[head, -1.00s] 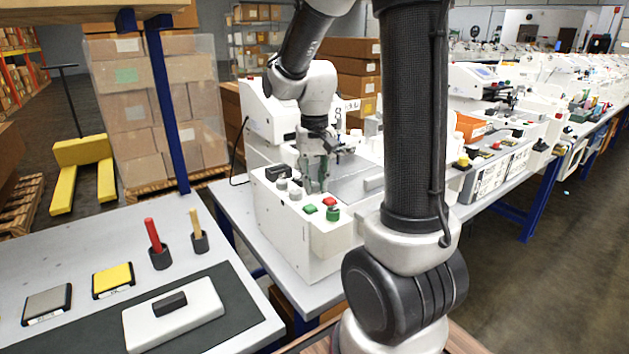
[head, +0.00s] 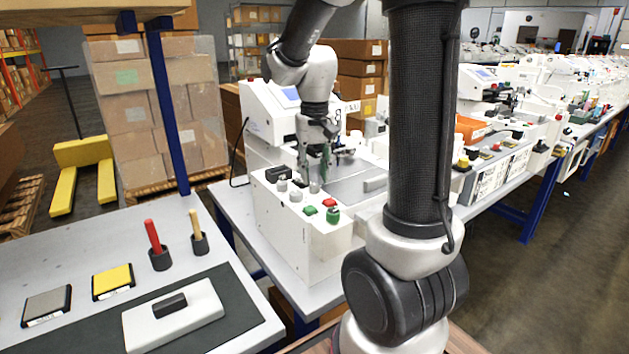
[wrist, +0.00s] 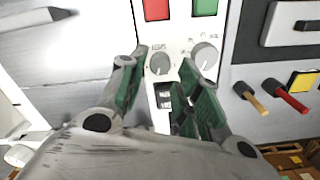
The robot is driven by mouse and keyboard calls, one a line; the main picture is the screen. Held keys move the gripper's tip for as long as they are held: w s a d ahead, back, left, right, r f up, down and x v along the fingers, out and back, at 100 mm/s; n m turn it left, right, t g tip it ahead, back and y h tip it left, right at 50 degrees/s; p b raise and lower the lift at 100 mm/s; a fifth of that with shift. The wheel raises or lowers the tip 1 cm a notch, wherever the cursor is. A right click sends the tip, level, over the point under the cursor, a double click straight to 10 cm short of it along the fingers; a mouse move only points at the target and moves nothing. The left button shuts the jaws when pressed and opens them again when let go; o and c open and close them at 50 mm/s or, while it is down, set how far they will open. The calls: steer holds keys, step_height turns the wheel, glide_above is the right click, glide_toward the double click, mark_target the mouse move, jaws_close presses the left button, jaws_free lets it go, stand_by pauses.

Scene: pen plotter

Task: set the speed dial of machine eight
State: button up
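The white machine (head: 300,240) stands on the table, with a control panel on its near top. Several grey knobs (head: 296,195) sit on that panel. In the wrist view a grey dial (wrist: 160,63) shows between my fingertips, and a second grey dial (wrist: 205,55) lies just right of the right finger. Small print by the dials is too small to read. My gripper (head: 314,178) points down over the panel; in the wrist view its green-padded fingers (wrist: 163,57) are apart, with a gap on both sides of the first dial. I cannot tell its height above the dial.
A dark switch (wrist: 165,95) lies between the fingers in the wrist view. A side table (head: 60,260) with pads and pen holders stands at left.

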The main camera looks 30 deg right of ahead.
mark_target(315, 185)
step_height(315, 185, up, 9)
stand_by(0.7)
